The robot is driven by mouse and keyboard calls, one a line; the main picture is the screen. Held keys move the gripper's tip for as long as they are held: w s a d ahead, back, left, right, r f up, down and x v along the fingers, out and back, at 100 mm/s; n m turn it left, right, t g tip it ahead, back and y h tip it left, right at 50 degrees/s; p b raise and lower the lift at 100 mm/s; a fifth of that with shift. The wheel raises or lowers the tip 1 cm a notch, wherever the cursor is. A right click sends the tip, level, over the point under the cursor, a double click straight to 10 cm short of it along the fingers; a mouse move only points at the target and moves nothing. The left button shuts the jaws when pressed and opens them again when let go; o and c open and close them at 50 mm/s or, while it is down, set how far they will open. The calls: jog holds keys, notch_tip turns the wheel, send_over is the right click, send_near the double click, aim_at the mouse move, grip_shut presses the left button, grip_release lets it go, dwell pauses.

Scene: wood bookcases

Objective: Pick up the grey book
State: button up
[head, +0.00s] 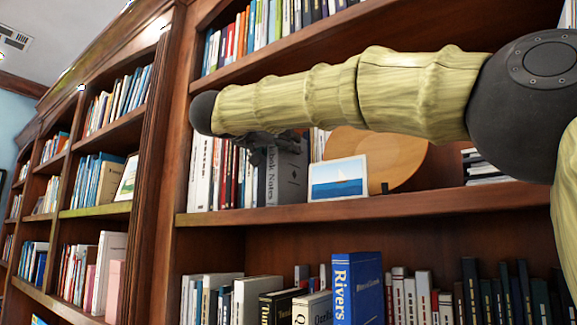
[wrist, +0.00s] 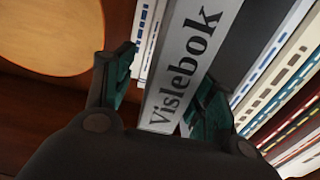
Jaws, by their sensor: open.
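The grey book (head: 290,180) stands upright on the middle shelf in the head view, at the right end of a row of books. Its spine also shows in the wrist view (wrist: 192,45), with the word "Vislebok" on it. My gripper (wrist: 163,98) is open, with one green-padded finger on each side of the spine. I cannot tell whether the fingers touch the book. In the head view my gripper (head: 262,148) is at the upper part of the book, and my arm hides what is above it.
Left of the grey book stand several thin white and red books (head: 215,175). To its right are a framed sailboat picture (head: 338,180) and a round wooden plate (head: 400,160). A lower shelf holds a blue "Rivers" book (head: 357,285). A wooden upright (head: 160,150) stands at left.

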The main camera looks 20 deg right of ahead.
jog(key=w+d, duration=0.1)
jog(key=w+d+p, duration=0.1)
jog(key=w+d, duration=0.1)
jog(key=shift+w+f, duration=0.15)
jog(key=shift+f, duration=0.25)
jog(key=shift+s+a+r, duration=0.15)
jog(key=shift+s, duration=0.2)
jog(key=c, duration=0.3)
jog(key=shift+w, duration=0.15)
jog(key=c, duration=0.7)
grip_shut()
